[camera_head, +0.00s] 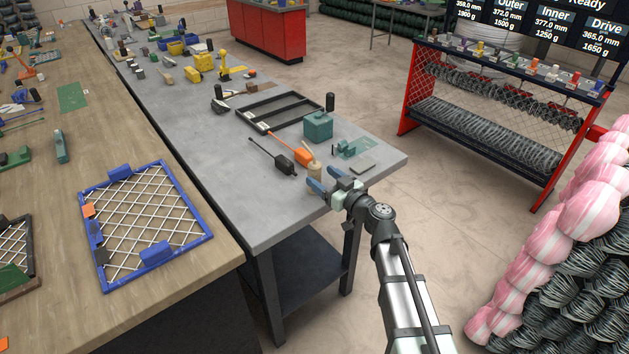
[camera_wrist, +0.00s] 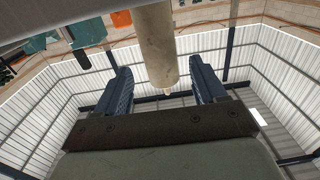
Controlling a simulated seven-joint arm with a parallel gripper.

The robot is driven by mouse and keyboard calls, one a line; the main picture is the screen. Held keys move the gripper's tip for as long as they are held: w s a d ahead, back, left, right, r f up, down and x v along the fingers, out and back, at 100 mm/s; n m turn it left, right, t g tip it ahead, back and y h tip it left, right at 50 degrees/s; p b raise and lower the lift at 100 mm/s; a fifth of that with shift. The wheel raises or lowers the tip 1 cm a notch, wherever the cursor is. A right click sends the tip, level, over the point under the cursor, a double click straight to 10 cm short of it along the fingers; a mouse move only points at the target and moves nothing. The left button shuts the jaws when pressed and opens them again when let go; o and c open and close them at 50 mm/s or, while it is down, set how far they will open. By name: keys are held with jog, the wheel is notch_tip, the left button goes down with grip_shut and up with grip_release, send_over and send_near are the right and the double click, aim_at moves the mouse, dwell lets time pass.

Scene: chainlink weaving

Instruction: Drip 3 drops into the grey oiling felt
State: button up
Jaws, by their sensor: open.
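My gripper (camera_head: 327,187) is open, its two blue fingers at the front right edge of the grey table. A tan cylinder (camera_head: 315,170), perhaps the dropper, shows just beyond the fingers. In the wrist view the tan cylinder (camera_wrist: 157,45) with a small pale tip reaches between the open fingers (camera_wrist: 162,88), with gaps visible on both sides. A small flat grey pad (camera_head: 363,168), perhaps the oiling felt, lies to the right of the gripper near the table's right edge. No drops can be made out.
An orange long-spouted tool (camera_head: 303,156) and a black one (camera_head: 285,163) lie left of the cylinder. A teal box (camera_head: 318,126) and a teal fixture (camera_head: 352,149) stand behind. A black frame (camera_head: 258,124) lies farther back. The table's near left part (camera_head: 250,215) is clear.

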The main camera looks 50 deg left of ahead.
aim_at(310, 169)
jog(key=shift+s+a+f, duration=0.1)
jog(key=shift+a, duration=1.4)
jog(key=shift+s+a+f, duration=0.1)
jog(key=shift+a, duration=1.4)
jog(key=shift+c, duration=0.4)
jog(key=c, duration=1.1)
